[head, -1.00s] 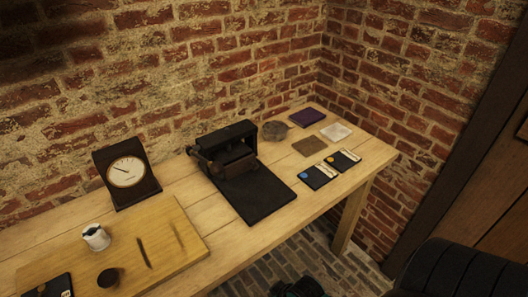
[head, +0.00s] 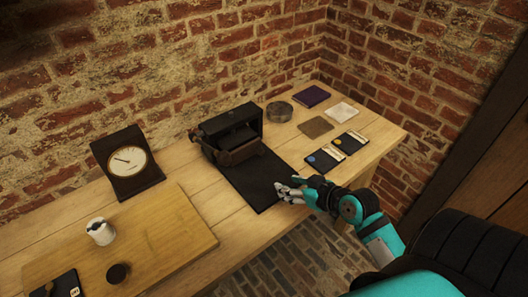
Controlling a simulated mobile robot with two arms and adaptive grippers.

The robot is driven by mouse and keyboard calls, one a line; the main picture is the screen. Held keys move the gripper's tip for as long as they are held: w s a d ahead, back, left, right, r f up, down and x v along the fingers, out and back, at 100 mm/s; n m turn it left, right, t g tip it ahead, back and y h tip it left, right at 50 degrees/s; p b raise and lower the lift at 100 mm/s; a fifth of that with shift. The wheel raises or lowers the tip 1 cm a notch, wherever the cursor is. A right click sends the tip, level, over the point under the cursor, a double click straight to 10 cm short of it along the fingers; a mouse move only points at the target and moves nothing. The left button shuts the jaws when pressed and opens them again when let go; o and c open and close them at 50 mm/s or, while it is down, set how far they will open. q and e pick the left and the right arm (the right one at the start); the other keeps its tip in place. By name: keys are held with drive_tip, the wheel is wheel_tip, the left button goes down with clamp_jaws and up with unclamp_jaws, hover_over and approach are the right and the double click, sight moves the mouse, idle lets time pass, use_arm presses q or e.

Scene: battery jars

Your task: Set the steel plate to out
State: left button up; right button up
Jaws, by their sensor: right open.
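I cannot tell which thing is the steel plate. A pale square piece (head: 341,111) and a brown square piece (head: 316,127) lie flat near the back right of the wooden table. A dark press-like device (head: 232,135) stands left of them, with a black mat (head: 245,181) in front. My right gripper (head: 280,190) is open and empty at the mat's right edge, near the table's front edge. Whether it touches the mat is unclear. My left gripper is not in view.
A purple book-like item (head: 312,96), a round grey tin (head: 279,111) and two dark cards (head: 324,159) (head: 350,142) lie at the right. A dial gauge (head: 128,162), wooden board (head: 185,222), white cup (head: 101,231) and dark knob (head: 118,273) are at left.

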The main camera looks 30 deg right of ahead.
drive_tip(key=w+d+r+t, duration=0.2)
drive_tip(key=d+r, duration=0.1)
drive_tip(key=d, duration=0.1)
drive_tip(key=p, duration=0.2)
approach(263, 152)
drive_tip(key=shift+m+h, duration=0.3)
drive_tip(key=shift+m, duration=0.1)
drive_tip(key=x, duration=0.9)
drive_tip(key=shift+w+a, duration=0.15)
drive_tip(key=shift+a, duration=0.15)
drive_tip(key=shift+r, duration=0.1)
clamp_jaws()
